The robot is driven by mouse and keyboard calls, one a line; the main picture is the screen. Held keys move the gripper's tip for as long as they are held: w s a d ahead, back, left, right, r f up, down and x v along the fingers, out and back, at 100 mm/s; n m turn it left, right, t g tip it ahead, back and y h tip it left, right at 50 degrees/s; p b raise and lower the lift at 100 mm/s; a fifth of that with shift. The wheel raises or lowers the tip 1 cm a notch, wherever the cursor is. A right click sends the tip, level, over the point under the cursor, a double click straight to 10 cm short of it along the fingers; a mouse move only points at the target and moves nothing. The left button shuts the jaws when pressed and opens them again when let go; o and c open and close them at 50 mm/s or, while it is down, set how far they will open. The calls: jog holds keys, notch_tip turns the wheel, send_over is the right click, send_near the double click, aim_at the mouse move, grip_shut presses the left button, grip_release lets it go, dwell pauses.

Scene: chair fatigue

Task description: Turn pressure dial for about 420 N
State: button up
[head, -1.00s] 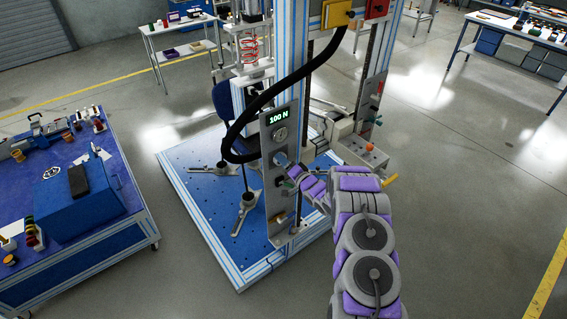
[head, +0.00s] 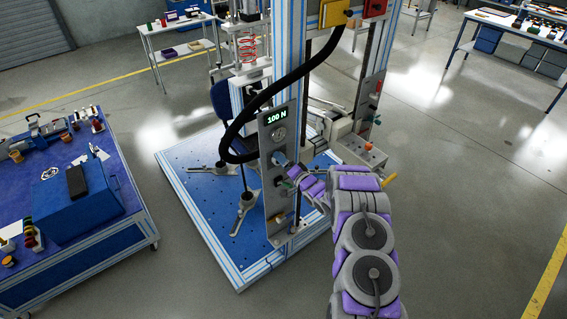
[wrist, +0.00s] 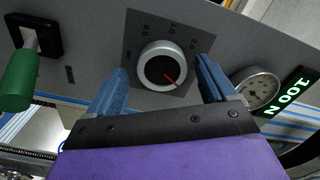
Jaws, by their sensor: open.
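In the head view my gripper (head: 283,164) is at the panel's face, and the dial is hard to make out there.
A round gauge (wrist: 256,88) is beside the dial, and a green-handled switch (wrist: 18,78) is on its other side. The grey panel (head: 279,218) stands on the test frame's blue base (head: 205,205). A black hose (head: 262,98) loops close by. A blue workbench (head: 120,190) is at left.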

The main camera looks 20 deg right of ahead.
jog(key=v, duration=1.7)
jog(key=shift+d+b, duration=0.25)
jog(key=shift+b, duration=0.15)
jog(key=shift+s+f, duration=0.1)
notch_tip(320, 180, up, 7)
jog(key=s+d+n+g+h+b, duration=0.2)
jog(key=n+g+h+b, duration=0.25)
jog(key=g+h, duration=0.3)
jog(key=s+a+r+g+h+b, duration=0.1)
jog(key=s+a+r+g+b, duration=0.2)
jog(key=s, duration=0.6)
jog(key=s+a+r+n+g+y+b, duration=0.1)
jog(key=s+a, duration=0.4)
jog(key=s, duration=0.6)
jog(key=s+a+r+n+g+b, duration=0.1)
jog(key=s+a+g, duration=0.3)
jog(key=s, duration=0.7)
jog(key=s+a+r+n+g+y+b, duration=0.1)
jog(key=s+a+r+n+g, duration=0.1)
jog(key=s+a, duration=0.6)
jog(key=s+g, duration=0.1)
jog(key=s, duration=0.2)
jog(key=shift+s+r+y+b, duration=0.15)
jog(key=shift+r+y+b, duration=0.05)
jog(key=shift+y+b, duration=0.15)
